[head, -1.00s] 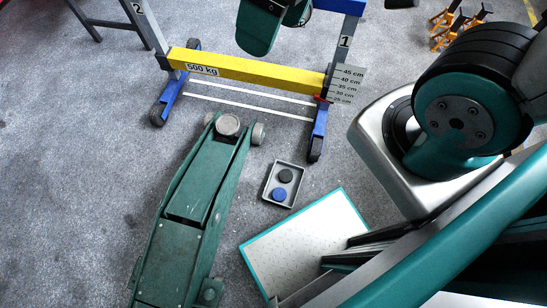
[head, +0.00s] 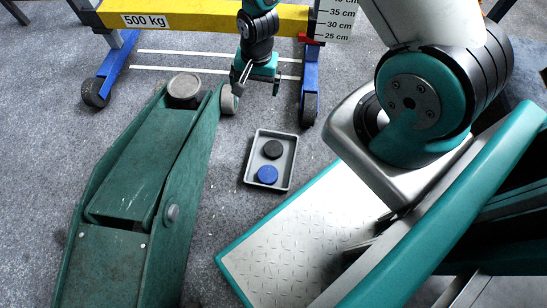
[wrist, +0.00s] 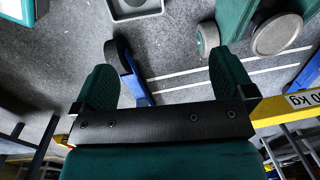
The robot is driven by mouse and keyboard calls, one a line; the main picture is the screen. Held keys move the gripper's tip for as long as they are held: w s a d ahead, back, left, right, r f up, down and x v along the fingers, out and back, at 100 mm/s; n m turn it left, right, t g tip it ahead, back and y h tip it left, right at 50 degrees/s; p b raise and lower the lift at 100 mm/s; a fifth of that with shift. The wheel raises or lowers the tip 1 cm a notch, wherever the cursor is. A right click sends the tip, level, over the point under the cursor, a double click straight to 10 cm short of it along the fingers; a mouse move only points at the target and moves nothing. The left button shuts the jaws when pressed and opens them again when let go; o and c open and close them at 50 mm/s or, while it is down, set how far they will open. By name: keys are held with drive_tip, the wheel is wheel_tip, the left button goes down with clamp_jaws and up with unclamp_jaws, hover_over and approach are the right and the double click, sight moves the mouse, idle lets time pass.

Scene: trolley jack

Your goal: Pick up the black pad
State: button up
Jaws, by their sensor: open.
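The black pad (head: 272,149) is a small dark disc lying in a shallow grey tray (head: 247,176) on the floor. A blue pad (head: 267,175) lies beside it, nearer to me. My gripper (head: 260,86) hangs beyond the tray in the head view, in front of the yellow beam, apart from both pads. In the wrist view its two green-padded fingers (wrist: 165,78) are spread wide with nothing between them. The tray (wrist: 135,14) is cut off at the top edge there, and I cannot make out the black pad clearly.
A green trolley jack (head: 140,165) with a round saddle (head: 185,88) stands left of the tray. The yellow beam (head: 190,16) and blue wheeled legs (head: 311,80) stand behind. A teal-edged metal plate (head: 290,235) lies right of the tray. Grey floor around the tray is clear.

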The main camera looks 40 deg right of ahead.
drive_tip(key=s+d+f+m+b, duration=0.1)
drive_tip(key=f+b, duration=0.1)
drive_tip(key=f, duration=0.4)
drive_tip(key=s+d+f+m+h+b, duration=0.1)
drive_tip(key=d+f+b, duration=0.15)
drive_tip(key=f, duration=0.45)
drive_tip(key=s+d+f+m+b, duration=0.1)
drive_tip(key=f+b, duration=0.1)
drive_tip(key=f, duration=0.4)
drive_tip(key=b, duration=0.8)
hover_over(274, 147)
drive_tip(key=f, duration=1.1)
drive_tip(key=shift+d+f, duration=0.1)
drive_tip(key=shift+d, duration=0.1)
drive_tip(key=f+b, duration=0.1)
drive_tip(key=f, duration=0.1)
drive_tip(key=f+b, duration=0.1)
drive_tip(key=b, duration=0.1)
drive_tip(key=f+b, duration=0.2)
drive_tip(key=shift+a+f, duration=0.25)
drive_tip(key=shift+f, duration=0.1)
drive_tip(key=shift+r, duration=0.1)
drive_tip(key=shift+c, duration=0.2)
drive_tip(key=c, duration=0.9)
drive_tip(key=shift+c, duration=0.2)
drive_tip(key=shift+r, duration=0.1)
